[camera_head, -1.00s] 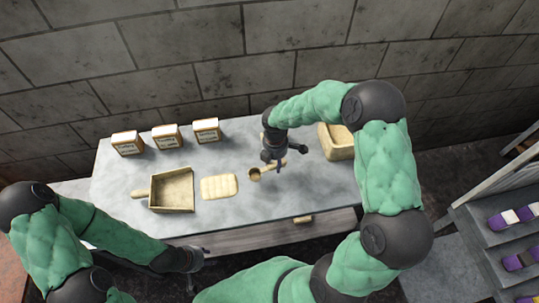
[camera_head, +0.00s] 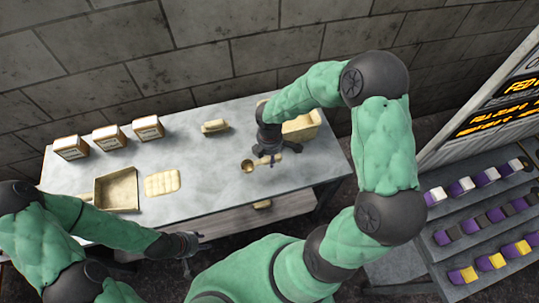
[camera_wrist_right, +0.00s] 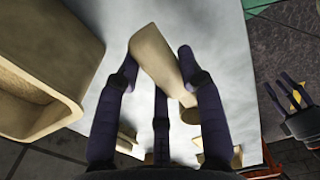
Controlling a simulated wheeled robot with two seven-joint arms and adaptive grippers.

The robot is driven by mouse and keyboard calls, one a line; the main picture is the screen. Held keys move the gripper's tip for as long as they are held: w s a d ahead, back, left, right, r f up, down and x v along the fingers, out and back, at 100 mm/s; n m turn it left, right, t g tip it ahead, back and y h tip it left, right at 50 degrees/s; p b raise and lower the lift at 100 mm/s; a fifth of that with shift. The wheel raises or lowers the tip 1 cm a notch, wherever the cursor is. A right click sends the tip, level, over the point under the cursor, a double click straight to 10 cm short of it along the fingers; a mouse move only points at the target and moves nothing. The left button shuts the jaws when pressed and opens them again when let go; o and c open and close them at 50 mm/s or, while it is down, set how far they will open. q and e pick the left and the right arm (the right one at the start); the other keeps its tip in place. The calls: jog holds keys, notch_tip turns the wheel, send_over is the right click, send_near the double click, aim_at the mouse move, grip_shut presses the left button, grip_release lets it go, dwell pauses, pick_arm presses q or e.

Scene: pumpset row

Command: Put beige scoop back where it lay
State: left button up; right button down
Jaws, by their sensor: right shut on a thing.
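The beige scoop (camera_head: 247,166) shows in the head view near the right part of the grey table, its round bowl pointing left and its handle to the right. My right gripper (camera_head: 266,157) points down and is shut on the scoop. In the right wrist view the beige scoop (camera_wrist_right: 160,58) sits between the dark fingers of my right gripper (camera_wrist_right: 158,85). Whether it touches the table I cannot tell. My left gripper (camera_head: 190,243) is empty off the table's front edge; in the right wrist view its fingers (camera_wrist_right: 288,98) are spread.
A beige bin (camera_head: 302,130) stands at the table's right end, close behind my right gripper. A beige tray with a handle (camera_head: 117,190), a beige slab (camera_head: 161,183), a small beige block (camera_head: 215,127) and several boxes (camera_head: 108,138) occupy the left and back. The table's (camera_head: 205,185) front middle is clear.

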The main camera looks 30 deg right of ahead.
aim_at(270, 169)
jog(key=shift+f+b, duration=1.95)
jog(key=shift+f, duration=0.7)
jog(key=shift+f, duration=0.35)
jog(key=c, duration=0.7)
grip_release()
jog(key=shift+r+p, duration=1.15)
jog(key=shift+r, duration=0.45)
jog(key=shift+f, duration=0.1)
